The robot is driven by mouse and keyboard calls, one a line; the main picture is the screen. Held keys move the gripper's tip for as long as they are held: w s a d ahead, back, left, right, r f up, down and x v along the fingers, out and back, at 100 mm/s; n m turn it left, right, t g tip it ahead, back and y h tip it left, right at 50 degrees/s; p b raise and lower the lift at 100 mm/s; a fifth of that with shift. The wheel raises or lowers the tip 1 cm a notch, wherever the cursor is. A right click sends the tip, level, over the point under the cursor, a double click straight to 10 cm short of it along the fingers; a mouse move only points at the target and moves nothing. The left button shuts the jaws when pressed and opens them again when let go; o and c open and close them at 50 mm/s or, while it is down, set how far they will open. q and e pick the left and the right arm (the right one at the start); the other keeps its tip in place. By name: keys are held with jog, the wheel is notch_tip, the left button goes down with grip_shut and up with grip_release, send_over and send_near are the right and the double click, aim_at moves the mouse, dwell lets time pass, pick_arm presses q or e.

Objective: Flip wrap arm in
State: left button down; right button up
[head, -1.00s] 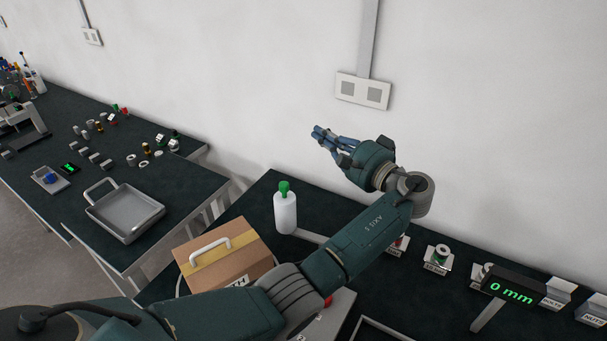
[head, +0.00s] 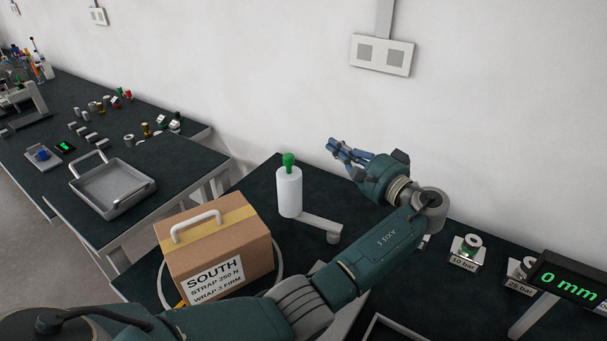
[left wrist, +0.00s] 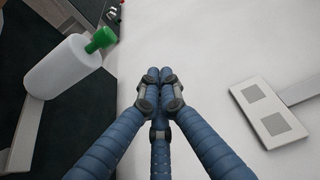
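The wrap arm (head: 321,223) is a flat grey bar. An upright white roll (head: 289,193) with a green knob (head: 289,161) stands at its left end, behind the strapped carton (head: 213,257). My left gripper (head: 335,148) is right of the knob and slightly higher in the head view, apart from it, with nothing in its fingers. In the left wrist view the blue fingers (left wrist: 160,76) converge with tips together, and the roll (left wrist: 62,68) and knob (left wrist: 101,40) lie at the upper left. My right gripper is not in view.
The carton is labelled SOUTH, STRAP 250 N, WRAP 3 FIRM. A display (head: 573,278) reads 0 mm at the right, near labelled stands (head: 467,251). A metal tray (head: 113,190) sits on the left table. The wall with a socket plate (head: 382,54) is behind my gripper.

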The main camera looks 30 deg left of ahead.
pick_arm(q)
notch_tip(320, 180, down, 5)
jog(key=b, duration=0.3)
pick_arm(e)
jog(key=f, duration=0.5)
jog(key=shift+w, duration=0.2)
pick_arm(q)
jog(key=shift+r, duration=0.1)
jog(key=shift+a, duration=0.1)
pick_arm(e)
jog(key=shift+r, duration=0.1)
pick_arm(q)
jog(key=a+p, duration=0.5)
jog(key=a, duration=0.4)
jog(key=shift+a+p, duration=0.15)
jog(key=shift+p, duration=0.15)
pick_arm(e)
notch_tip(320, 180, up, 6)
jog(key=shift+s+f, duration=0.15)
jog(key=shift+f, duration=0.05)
pick_arm(q)
jog(key=shift+w, duration=0.1)
